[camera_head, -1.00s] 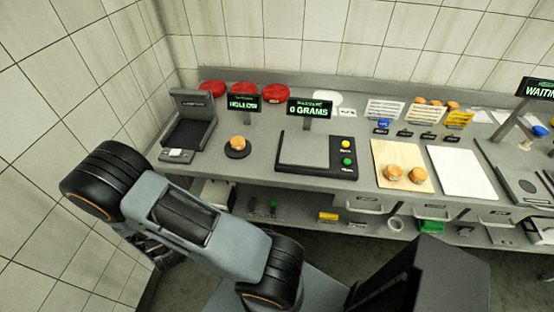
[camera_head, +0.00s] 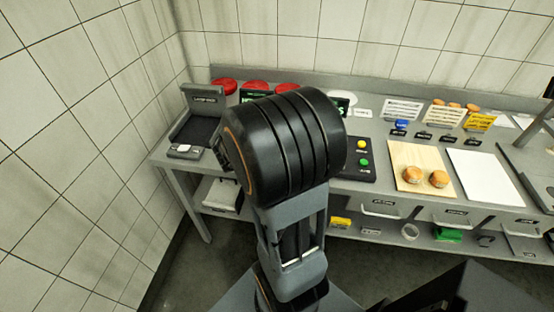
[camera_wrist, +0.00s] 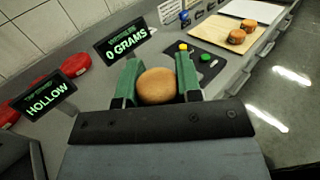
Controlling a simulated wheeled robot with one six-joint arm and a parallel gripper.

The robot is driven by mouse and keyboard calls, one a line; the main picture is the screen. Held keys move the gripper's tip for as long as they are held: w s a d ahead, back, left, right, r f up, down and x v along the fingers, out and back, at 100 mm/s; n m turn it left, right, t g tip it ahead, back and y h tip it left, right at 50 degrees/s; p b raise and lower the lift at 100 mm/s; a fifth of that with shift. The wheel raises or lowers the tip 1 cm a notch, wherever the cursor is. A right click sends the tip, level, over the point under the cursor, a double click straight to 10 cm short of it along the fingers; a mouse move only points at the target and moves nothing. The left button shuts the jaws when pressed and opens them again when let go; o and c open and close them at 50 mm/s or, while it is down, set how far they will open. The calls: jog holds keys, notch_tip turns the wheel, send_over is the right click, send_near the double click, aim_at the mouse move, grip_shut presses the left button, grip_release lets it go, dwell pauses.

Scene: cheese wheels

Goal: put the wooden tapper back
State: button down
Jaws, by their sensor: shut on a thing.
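In the wrist view, the two green fingers of my gripper (camera_wrist: 159,82) stand on either side of a smooth, round, tan-brown thing.
A black tray device (camera_head: 198,118) stands at the bench's left end, with red wheels (camera_head: 224,86) behind. Right of my arm are a yellow and a green button (camera_head: 363,161), a wooden board (camera_head: 410,160) with two cheese wheels (camera_head: 438,179), and a bare white board (camera_head: 484,175).

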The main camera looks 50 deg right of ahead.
jog(key=shift+s+d+g, duration=0.25)
jog(key=shift+d+g, duration=0.05)
jog(key=w+d+f+p, duration=0.3)
jog(key=w+d+f, duration=0.4)
jog(key=w+f, duration=0.4)
jog(key=shift+d+f, duration=0.35)
jog(key=shift+f, duration=0.5)
jog(key=shift+s+f, duration=0.1)
jog(key=shift+f, duration=0.05)
jog(key=shift+f, duration=0.15)
jog(key=c, duration=0.8)
grip_release()
